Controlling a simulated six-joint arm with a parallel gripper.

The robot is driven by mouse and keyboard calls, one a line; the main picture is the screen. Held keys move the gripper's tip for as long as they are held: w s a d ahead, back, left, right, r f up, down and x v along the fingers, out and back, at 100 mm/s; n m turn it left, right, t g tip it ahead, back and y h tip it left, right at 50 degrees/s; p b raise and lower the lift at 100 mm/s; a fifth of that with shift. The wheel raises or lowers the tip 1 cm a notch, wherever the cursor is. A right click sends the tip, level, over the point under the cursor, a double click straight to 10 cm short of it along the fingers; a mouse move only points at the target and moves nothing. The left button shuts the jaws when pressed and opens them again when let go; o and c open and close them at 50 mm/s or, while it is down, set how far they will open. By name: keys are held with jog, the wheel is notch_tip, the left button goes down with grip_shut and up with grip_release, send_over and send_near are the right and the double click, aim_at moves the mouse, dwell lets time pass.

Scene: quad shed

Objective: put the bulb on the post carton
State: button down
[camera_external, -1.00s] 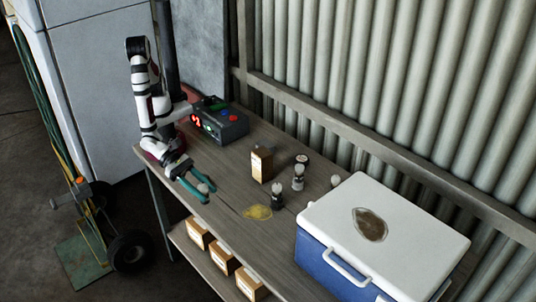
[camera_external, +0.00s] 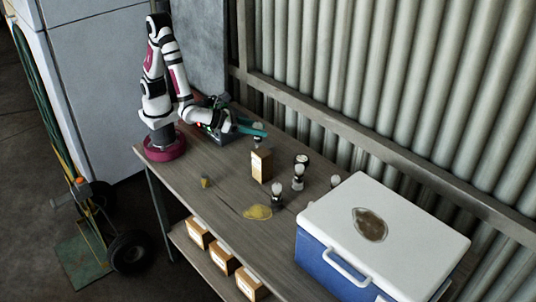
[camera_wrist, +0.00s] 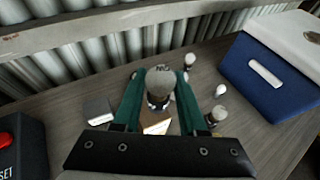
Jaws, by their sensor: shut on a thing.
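My gripper (camera_external: 262,130) is shut on a bulb, raised above the bench near the carton. In the wrist view the bulb (camera_wrist: 160,82) sits between the teal fingers, its round pale globe toward the camera and a darker base beneath. In the external view the bulb (camera_external: 258,139) is small and partly covered by the fingers. A brown carton (camera_external: 261,166) stands upright on the bench, just below the gripper in the picture. The carton also shows behind the bulb in the wrist view (camera_wrist: 156,125), partly hidden. I cannot tell the exact height of the bulb above it.
Several other pale-topped bulbs, including one in a dark holder (camera_external: 277,194), stand right of the carton. A white-lidded blue cooler (camera_external: 385,235) fills the right end. A control box (camera_external: 217,128) is behind my arm. A yellow patch (camera_external: 257,212) lies in front; the front left bench is mostly clear.

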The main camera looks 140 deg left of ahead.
jog(key=f, duration=0.1)
jog(key=a+f, duration=0.1)
jog(key=f, duration=0.3)
jog(key=shift+w+a, duration=0.15)
jog(key=shift+a, duration=0.25)
jog(key=shift+f, duration=0.15)
jog(key=shift+c, duration=2.3)
grip_release()
